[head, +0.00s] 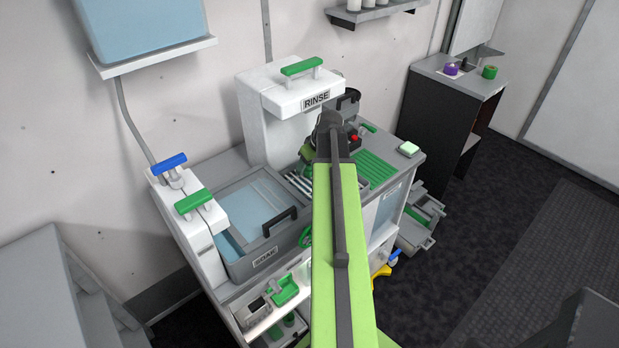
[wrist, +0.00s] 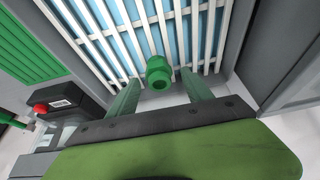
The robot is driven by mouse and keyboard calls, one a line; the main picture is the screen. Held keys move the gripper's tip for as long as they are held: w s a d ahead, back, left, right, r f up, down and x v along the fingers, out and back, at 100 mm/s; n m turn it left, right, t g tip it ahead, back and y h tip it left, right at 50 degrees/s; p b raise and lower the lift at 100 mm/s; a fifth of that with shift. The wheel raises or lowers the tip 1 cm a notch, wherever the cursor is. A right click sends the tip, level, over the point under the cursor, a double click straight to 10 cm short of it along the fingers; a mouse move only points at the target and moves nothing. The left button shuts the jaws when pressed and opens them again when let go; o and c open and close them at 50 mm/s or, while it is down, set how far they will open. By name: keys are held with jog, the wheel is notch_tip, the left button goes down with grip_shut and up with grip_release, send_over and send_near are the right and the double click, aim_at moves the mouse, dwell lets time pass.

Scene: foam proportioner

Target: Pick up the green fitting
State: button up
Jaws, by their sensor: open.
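The green fitting (wrist: 159,70) is a short round piece with a hole in the end facing the camera. In the wrist view it sits on or just over the white bars of a rack (wrist: 112,40). My gripper (wrist: 161,79) is open, with one green finger on each side of the fitting. A gap shows between each finger and the fitting. In the head view my arm hides the fitting, and the gripper fingers cannot be made out near the rinse unit.
The rinse unit (head: 268,118) stands behind the rack. A soak basin (head: 262,210) is at left, and a green ribbed mat (head: 376,168) is at right. A box with a red button (wrist: 66,100) lies left of my gripper. A side cabinet holds another green piece (head: 489,72).

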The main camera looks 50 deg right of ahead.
aim_at(310, 165)
jog(key=shift+w+f, duration=0.1)
jog(key=shift+f, duration=0.2)
grip_shut()
jog(key=shift+r+p, duration=0.3)
jog(key=shift+p, duration=0.15)
jog(key=r+p, duration=0.4)
jog(key=shift+s+d+r+p, duration=0.2)
jog(key=shift+s+r+p, duration=0.05)
jog(key=shift+r+p, duration=0.1)
jog(key=s+d+r+p, duration=0.5)
jog(key=s+d, duration=0.1)
jog(key=s, duration=0.3)
jog(key=shift+d+r+p, duration=0.2)
jog(key=shift+r+p, duration=0.15)
